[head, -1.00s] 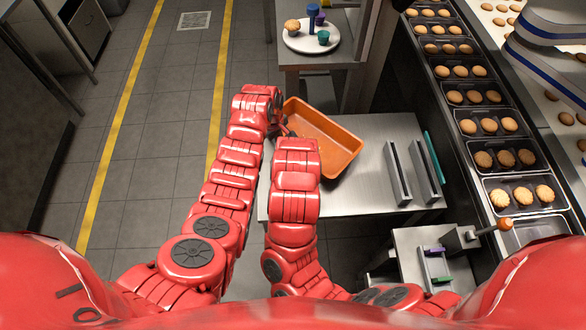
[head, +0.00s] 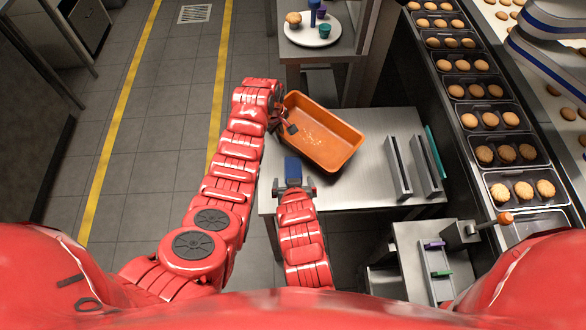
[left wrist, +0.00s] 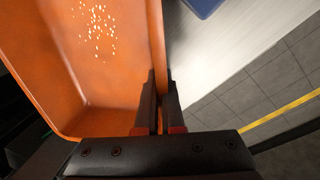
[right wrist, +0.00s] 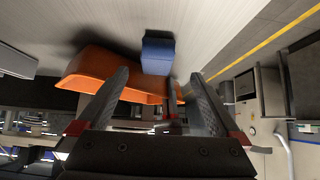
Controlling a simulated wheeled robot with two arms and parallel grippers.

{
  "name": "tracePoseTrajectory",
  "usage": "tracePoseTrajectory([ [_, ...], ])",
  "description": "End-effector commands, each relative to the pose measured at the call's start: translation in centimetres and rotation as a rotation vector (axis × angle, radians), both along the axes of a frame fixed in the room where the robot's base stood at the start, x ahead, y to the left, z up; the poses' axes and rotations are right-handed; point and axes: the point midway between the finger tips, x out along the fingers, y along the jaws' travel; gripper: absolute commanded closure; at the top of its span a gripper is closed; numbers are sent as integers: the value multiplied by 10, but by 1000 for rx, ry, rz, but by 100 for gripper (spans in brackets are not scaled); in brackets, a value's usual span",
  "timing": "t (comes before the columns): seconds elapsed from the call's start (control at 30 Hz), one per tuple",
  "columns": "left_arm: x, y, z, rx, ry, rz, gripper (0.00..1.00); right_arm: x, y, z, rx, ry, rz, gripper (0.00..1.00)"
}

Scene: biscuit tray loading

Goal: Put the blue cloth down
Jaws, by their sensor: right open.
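The blue cloth (head: 292,169), a small folded block, lies on the steel table just in front of the orange tray's near edge. It also shows in the right wrist view (right wrist: 158,52), beyond my fingertips. My right gripper (head: 293,183) is open and empty, pulled back just short of the cloth. My left gripper (head: 288,127) is shut on the left wall of the orange tray (head: 345,168). In the left wrist view the tray wall (left wrist: 157,45) runs between its fingers. Pale crumbs (head: 315,135) lie on the tray floor.
The steel table (head: 382,125) has free room right of the tray, before two upright metal plates (head: 397,168). A plate (head: 300,38) with a muffin and cups stands on the table behind. A conveyor with biscuit trays (head: 500,122) runs along the right.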

Motion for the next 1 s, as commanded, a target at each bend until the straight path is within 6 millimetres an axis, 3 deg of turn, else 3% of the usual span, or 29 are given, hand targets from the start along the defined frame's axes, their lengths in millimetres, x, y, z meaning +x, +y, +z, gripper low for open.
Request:
tracePoseTrajectory([
  [0.1, 0, 0, 1, -1, -1, 0, 100, 13, -1, -14, -3, 5, -3, 0],
  [0.37, 0, 0, 1, -1, -1, 0, 100, 28, 1, -26, -1, 1, -1, 0],
  [0.67, 0, 0, 1, -1, -1, 0, 100, 62, -1, -48, -1, 1, -1, 0],
  [1.0, 0, 0, 1, -1, -2, 0, 100, 67, 0, -55, 0, 2, 0, 0],
])
